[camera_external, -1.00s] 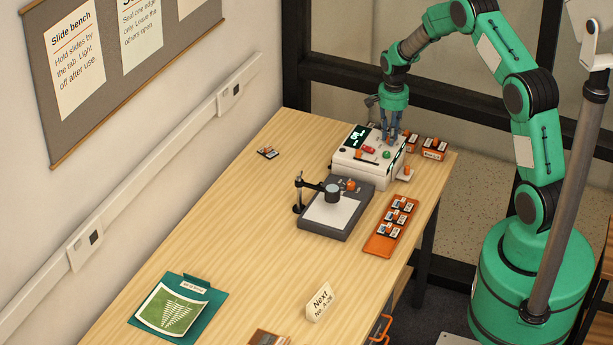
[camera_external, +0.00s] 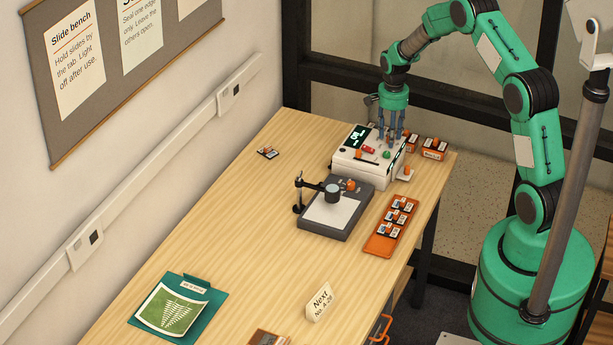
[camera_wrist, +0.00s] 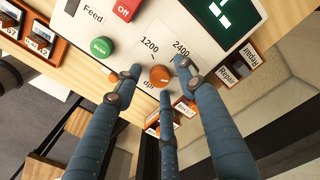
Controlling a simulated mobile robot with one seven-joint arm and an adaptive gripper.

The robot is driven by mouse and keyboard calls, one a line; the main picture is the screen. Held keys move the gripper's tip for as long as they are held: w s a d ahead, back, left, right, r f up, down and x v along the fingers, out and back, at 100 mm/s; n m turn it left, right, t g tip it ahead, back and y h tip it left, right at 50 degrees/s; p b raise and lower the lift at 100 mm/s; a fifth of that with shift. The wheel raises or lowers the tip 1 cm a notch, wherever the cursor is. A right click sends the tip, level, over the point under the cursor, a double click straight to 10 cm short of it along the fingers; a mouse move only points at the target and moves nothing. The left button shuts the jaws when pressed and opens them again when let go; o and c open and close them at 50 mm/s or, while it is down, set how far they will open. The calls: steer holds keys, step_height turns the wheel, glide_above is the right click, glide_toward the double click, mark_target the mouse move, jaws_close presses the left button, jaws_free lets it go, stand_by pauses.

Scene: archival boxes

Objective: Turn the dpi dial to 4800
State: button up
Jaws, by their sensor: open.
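The dpi dial (camera_wrist: 159,76) is a round orange knob on the white scanner (camera_external: 350,166). In the wrist view the labels "1200", "2400" and "dpi" show around it. No "4800" label can be read, and the dial's setting cannot be made out. My gripper (camera_wrist: 160,74) has its three blue fingers spread around the dial. One fingertip is on each side and one is below it in the picture. Whether any finger touches it cannot be told. In the external view my gripper (camera_external: 392,137) points down over the scanner's right part.
The scanner also has a green button (camera_wrist: 102,47), a red "Off" button (camera_wrist: 125,9) and a lit display (camera_wrist: 228,18). Small orange boxes (camera_external: 434,149) stand behind it. A light pad (camera_external: 335,214) and an orange slide tray (camera_external: 380,244) lie in front. The table's left part is mostly clear.

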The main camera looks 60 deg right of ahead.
steer(key=shift+r, duration=0.15)
step_height(320, 180, up, 12)
stand_by(0.7)
stand_by(0.5)
